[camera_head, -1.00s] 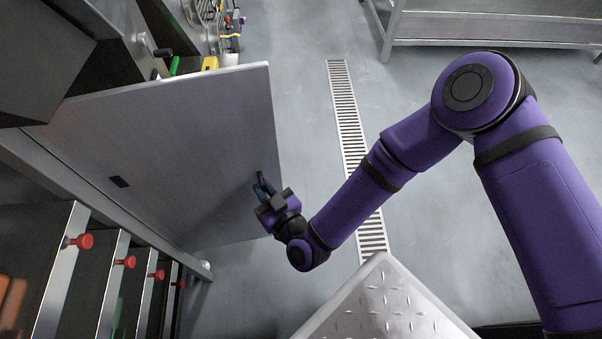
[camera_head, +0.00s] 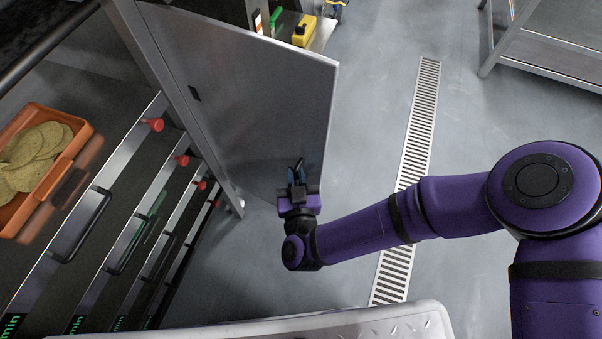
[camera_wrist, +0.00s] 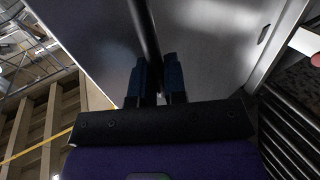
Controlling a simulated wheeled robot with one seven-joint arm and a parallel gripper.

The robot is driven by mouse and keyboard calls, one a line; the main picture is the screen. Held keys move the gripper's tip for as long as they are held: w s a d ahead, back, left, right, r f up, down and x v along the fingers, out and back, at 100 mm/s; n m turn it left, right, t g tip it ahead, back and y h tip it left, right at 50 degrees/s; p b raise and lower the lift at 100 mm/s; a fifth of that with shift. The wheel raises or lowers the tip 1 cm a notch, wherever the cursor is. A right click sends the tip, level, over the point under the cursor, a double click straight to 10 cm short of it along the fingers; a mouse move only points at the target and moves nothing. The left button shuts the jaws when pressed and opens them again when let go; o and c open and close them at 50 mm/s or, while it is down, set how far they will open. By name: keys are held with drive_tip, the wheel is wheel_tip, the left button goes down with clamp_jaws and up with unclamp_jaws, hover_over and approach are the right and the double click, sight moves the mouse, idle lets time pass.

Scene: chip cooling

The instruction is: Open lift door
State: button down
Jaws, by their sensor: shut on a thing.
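The lift door (camera_head: 245,95) is a grey metal panel in the head view, swung out from the cabinet at its left. My gripper (camera_head: 297,178) is at the door's lower right part. In the wrist view, my gripper (camera_wrist: 158,82) has its two blue fingers on either side of a dark bar handle (camera_wrist: 143,35) and is shut on it. The door (camera_wrist: 205,45) fills much of that view behind the handle. In the head view the handle is mostly hidden by the fingers.
Cooling shelves with black handles and red knobs (camera_head: 153,125) stand at the left. An orange tray (camera_head: 78,136) of round chips sits on top. A floor drain (camera_head: 408,180) runs through clear floor. A metal table (camera_head: 555,45) stands at the back right.

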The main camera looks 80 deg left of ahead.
drive_tip(key=shift+s, duration=0.1)
drive_tip(key=c, duration=1.2)
unclamp_jaws()
drive_tip(key=d, duration=0.7)
drive_tip(key=shift+d, duration=0.25)
